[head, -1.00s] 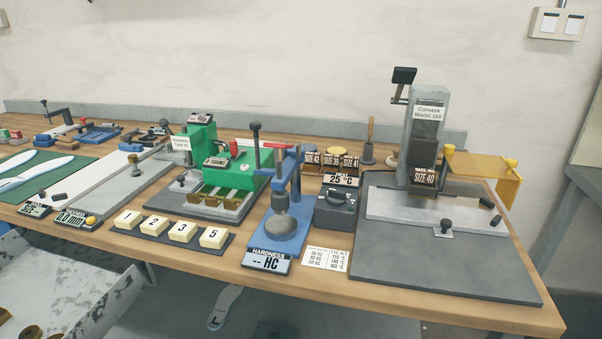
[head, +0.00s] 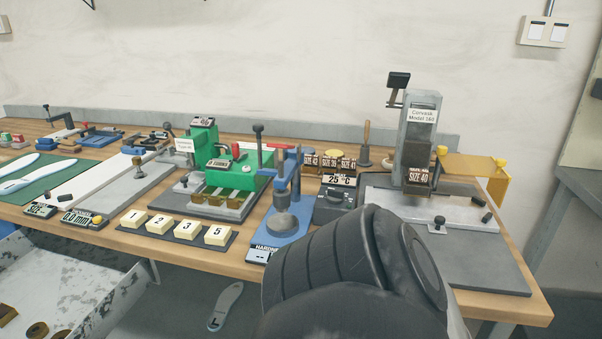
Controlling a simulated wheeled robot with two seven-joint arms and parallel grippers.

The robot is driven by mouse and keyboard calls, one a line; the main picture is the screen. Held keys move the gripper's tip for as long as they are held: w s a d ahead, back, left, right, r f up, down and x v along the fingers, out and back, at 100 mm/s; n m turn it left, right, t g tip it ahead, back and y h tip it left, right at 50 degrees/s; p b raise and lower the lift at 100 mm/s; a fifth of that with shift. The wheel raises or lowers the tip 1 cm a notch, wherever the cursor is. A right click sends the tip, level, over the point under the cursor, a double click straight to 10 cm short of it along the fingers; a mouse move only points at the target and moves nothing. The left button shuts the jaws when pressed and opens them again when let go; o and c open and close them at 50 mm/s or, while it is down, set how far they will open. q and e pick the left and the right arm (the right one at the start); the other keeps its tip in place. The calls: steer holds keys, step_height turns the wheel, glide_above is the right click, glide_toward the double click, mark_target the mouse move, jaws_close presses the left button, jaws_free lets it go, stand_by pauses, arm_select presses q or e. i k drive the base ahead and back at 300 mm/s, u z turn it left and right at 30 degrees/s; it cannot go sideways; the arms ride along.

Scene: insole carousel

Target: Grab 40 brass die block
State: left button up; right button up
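The brass die block marked SIZE 40 (head: 418,178) sits in the grey press labelled Corvask Model 160 (head: 420,122), under its ram and above the light metal bed. Its label faces me.
Brass blocks marked 42, 39 and 41 (head: 329,162) stand in a row left of the press. A dark heater box (head: 333,203) and a blue hardness tester (head: 288,220) stand nearer. A yellow bracket (head: 478,166) juts out right of the press.

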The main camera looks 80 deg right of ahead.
mark_target(416, 177)
steer(key=k, duration=1.3)
steer(key=z, duration=0.15)
